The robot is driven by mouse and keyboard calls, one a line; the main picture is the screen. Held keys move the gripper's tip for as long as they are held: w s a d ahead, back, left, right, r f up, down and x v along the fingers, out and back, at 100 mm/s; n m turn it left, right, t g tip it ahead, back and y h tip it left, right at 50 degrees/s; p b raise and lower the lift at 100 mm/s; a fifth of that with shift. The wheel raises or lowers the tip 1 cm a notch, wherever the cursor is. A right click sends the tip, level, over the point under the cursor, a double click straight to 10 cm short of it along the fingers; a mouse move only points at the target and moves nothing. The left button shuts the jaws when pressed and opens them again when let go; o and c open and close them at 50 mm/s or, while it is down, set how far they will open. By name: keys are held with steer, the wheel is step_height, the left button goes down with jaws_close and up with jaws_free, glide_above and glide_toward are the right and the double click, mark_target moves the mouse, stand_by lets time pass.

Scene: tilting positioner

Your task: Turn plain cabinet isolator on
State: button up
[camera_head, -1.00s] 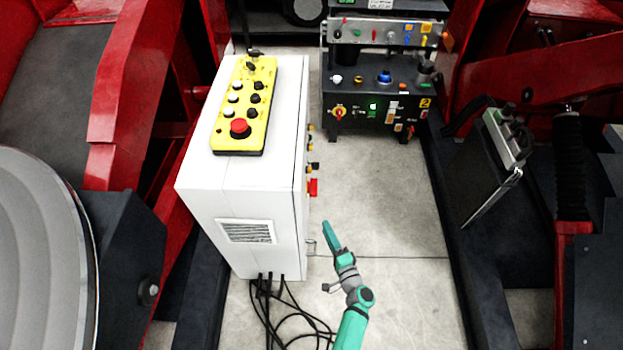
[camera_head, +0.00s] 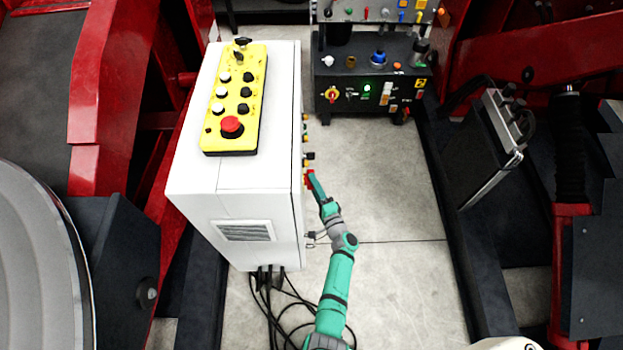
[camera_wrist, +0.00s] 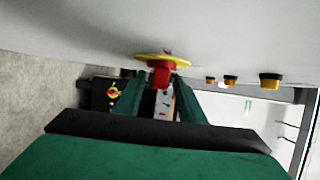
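The plain white cabinet (camera_head: 235,170) stands at centre left. Its isolator, a red handle on a yellow round plate (camera_wrist: 162,70), is on the cabinet's right-hand side. In the head view only a bit of red (camera_head: 308,180) shows, partly covered by my gripper (camera_head: 313,184). In the wrist view the two green fingers of my gripper (camera_wrist: 160,82) are apart, with the red handle between their tips. I cannot tell whether either finger touches it.
A yellow control box with a red button (camera_head: 232,125) lies on top of the cabinet. Black and yellow knobs (camera_wrist: 269,81) sit along the same side face. A dark control panel (camera_head: 368,85) stands behind. Cables (camera_head: 270,300) lie on the floor. Clear floor (camera_head: 385,190) is to the right.

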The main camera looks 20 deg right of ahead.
steer(key=shift+w+a, duration=0.15)
steer(key=shift+w, duration=1.1)
steer(key=shift+c, duration=0.2)
jaws_close()
